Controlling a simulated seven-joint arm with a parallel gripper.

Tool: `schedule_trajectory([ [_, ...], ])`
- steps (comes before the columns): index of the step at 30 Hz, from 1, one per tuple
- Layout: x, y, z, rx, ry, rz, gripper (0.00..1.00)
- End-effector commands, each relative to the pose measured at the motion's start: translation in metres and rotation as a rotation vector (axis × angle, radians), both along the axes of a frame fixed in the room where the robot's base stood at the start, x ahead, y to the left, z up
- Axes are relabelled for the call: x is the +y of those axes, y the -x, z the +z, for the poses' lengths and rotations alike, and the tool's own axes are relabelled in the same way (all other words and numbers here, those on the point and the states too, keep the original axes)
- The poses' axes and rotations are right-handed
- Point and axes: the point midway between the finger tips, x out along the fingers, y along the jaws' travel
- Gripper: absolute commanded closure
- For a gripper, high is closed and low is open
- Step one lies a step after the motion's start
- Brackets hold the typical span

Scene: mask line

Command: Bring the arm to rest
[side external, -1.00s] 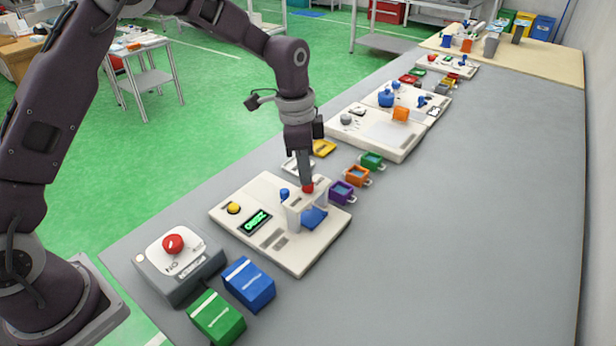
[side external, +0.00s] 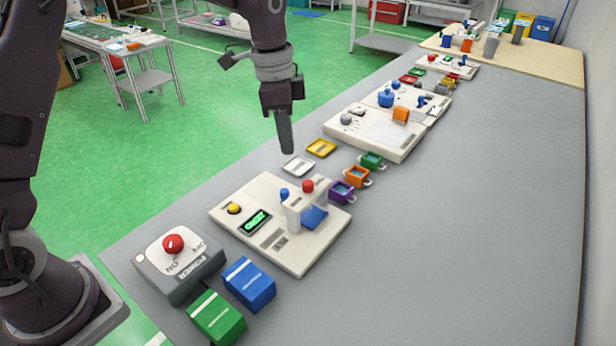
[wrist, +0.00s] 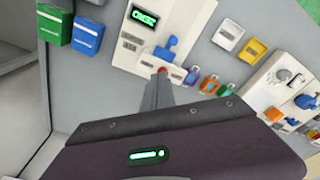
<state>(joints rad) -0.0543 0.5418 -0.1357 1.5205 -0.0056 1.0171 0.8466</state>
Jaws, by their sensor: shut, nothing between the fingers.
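My gripper (side external: 287,150) is shut and empty. In the side view it hangs in the air above the back edge of the table, just above the white tray (side external: 298,166). It is clear of the cream station (side external: 300,260), which has a red knob (side external: 308,186), a blue knob (side external: 284,194), a yellow button (side external: 234,208) and a green-lit display (side external: 256,220). In the wrist view my shut fingers (wrist: 161,75) overlap the red knob from the camera's angle.
A grey box with a red button (side external: 172,243) stands front left, beside blue (side external: 250,285) and green (side external: 216,318) boxes. A second cream station (side external: 375,135) lies beyond. The table's right side is clear.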

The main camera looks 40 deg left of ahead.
Motion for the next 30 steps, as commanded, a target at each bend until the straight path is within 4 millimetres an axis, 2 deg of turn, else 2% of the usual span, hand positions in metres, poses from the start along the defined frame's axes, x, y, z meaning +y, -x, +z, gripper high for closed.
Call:
schedule_trajectory([
  [10,0.0,0.001,0.004,-0.003,-0.001,0.004,1.0],
  [11,0.001,0.004,0.008,-0.007,-0.002,0.014,1.0],
  [13,0.003,0.02,0.028,-0.035,-0.011,0.065,1.0],
  [14,0.005,0.032,0.041,-0.053,-0.014,0.101,1.0],
  [16,0.01,0.069,0.072,-0.106,-0.019,0.217,1.0],
  [18,0.015,0.115,0.096,-0.164,-0.01,0.351,1.0],
  [21,0.023,0.18,0.112,-0.244,0.028,0.54,1.0],
  [25,0.029,0.246,0.105,-0.319,0.101,0.741,1.0],
  [27,0.031,0.268,0.098,-0.344,0.137,0.816,1.0],
  [30,0.032,0.285,0.089,-0.362,0.169,0.876,1.0],
])
